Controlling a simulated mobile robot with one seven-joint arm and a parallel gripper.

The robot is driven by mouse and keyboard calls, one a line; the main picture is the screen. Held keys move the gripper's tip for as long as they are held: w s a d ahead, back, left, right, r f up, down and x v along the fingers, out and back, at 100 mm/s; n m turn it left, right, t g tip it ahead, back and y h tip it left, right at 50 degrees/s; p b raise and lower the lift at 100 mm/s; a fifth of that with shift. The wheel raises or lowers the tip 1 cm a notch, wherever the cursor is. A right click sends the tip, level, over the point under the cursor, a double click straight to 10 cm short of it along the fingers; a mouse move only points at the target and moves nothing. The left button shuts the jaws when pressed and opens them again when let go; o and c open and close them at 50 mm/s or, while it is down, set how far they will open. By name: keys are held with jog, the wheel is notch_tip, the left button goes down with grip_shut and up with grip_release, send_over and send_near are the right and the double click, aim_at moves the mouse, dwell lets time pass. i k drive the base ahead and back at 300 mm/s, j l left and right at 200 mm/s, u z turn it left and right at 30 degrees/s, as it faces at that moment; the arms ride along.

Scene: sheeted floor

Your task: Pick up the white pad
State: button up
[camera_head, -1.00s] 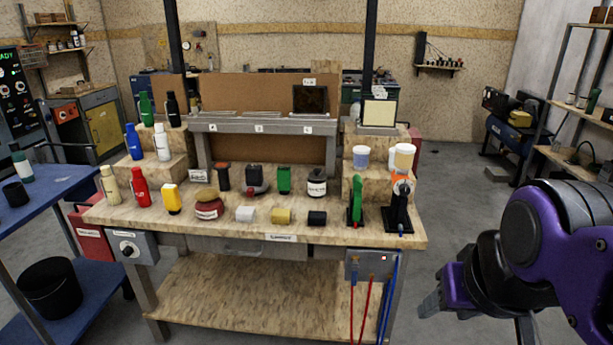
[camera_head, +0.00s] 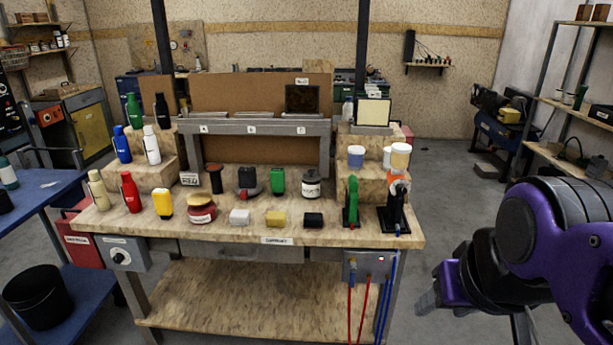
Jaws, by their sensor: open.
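The white pad (camera_head: 239,217) is a small block near the front of the wooden workbench (camera_head: 340,238). It sits between a round red-and-dark tin (camera_head: 202,210) on its left and a yellow pad (camera_head: 275,219) on its right. A black pad (camera_head: 313,220) lies further right in the same row. My gripper (camera_head: 428,303) is at the lower right, off the bench's right side and well away from the white pad. It is partly hidden behind my purple arm, appears empty, and is open.
Yellow (camera_head: 163,204) and red (camera_head: 131,192) bottles stand left of the tin. A green tool (camera_head: 351,203) and a black stand (camera_head: 393,212) rise at the bench's front right. A blue table (camera_head: 45,203) is at left.

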aim_at(238, 217)
jog(key=i+j+z, duration=0.25)
jog(key=j, duration=0.25)
jog(key=j+z, duration=0.2)
jog(key=j, duration=0.3)
jog(key=i+j+z, duration=0.1)
jog(key=j+z, duration=0.15)
jog(key=j, duration=0.3)
